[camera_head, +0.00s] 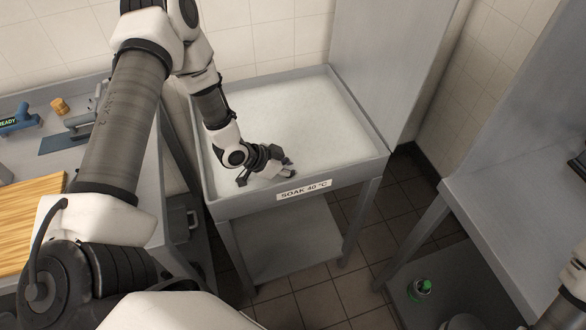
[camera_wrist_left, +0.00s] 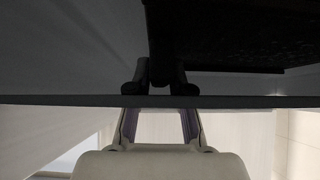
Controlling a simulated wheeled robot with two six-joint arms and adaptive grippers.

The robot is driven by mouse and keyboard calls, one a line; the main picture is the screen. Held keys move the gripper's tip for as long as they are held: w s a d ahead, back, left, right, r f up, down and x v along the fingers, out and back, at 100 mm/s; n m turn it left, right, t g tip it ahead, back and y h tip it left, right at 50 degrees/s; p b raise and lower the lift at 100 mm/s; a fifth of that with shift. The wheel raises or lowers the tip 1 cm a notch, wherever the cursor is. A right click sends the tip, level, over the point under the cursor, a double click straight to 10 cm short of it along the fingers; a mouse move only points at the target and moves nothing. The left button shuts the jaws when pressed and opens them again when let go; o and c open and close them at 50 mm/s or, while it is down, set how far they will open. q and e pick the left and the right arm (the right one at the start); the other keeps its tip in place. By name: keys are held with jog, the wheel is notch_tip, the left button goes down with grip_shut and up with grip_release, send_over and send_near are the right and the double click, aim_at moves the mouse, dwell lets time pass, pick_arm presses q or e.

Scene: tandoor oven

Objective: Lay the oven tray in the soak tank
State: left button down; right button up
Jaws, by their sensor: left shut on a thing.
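The soak tank (camera_head: 327,183) is a grey metal basin on legs, with a "SOAK 40 °C" label on its front rim and pale, cloudy contents. My left gripper (camera_head: 266,178) reaches down into the tank near its front left side. In the left wrist view, my left gripper (camera_wrist_left: 160,78) is shut at the edge of a dark, speckled flat thing (camera_wrist_left: 235,35), which looks like the oven tray. The tray cannot be made out in the head view. How deep it sits and whether it touches the tank floor cannot be told. My right gripper is out of view.
A counter at left holds a wooden board (camera_head: 28,215), a blue device (camera_head: 18,120) reading "READY" and a small orange-brown item (camera_head: 60,106). A tall grey panel (camera_head: 385,70) stands right of the tank. A grey table (camera_head: 510,190) is at right, with a green item (camera_head: 422,287) below.

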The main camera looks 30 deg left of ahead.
pick_arm(q)
jog(key=c, duration=1)
grip_release()
jog(key=shift+o, duration=0.2)
jog(key=v, duration=0.7)
jog(key=shift+s+a+r, duration=0.15)
jog(key=shift+s, duration=0.05)
jog(key=shift+w, duration=0.1)
